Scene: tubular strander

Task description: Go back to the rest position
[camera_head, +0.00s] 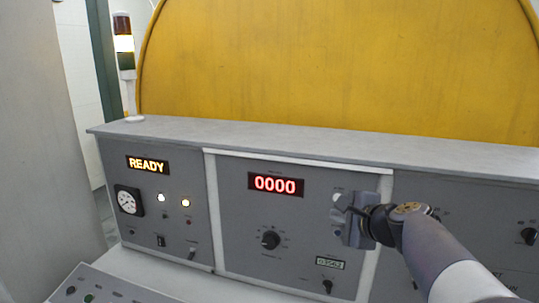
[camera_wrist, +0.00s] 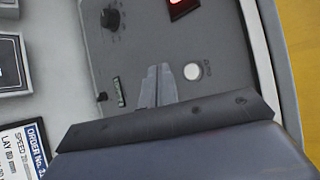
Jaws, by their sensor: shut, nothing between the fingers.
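My gripper (camera_head: 352,214) is in front of the right part of the middle grey control panel (camera_head: 225,215), its fingers pointing at the panel. In the wrist view its two fingers (camera_wrist: 158,85) are together with nothing between them. A round white button (camera_wrist: 192,71) is just beside the fingertips in that view; it also shows in the head view (camera_head: 338,199), partly behind my gripper. I cannot tell whether the fingertips touch the panel. My arm reaches in from the lower right.
The middle panel has a red "0000" display (camera_head: 276,185), a black knob (camera_head: 270,240) and a small counter (camera_head: 329,263). The left panel has a lit "READY" sign (camera_head: 148,164) and a gauge (camera_head: 129,201). A printed order card (camera_wrist: 22,150) shows at the wrist view's lower left.

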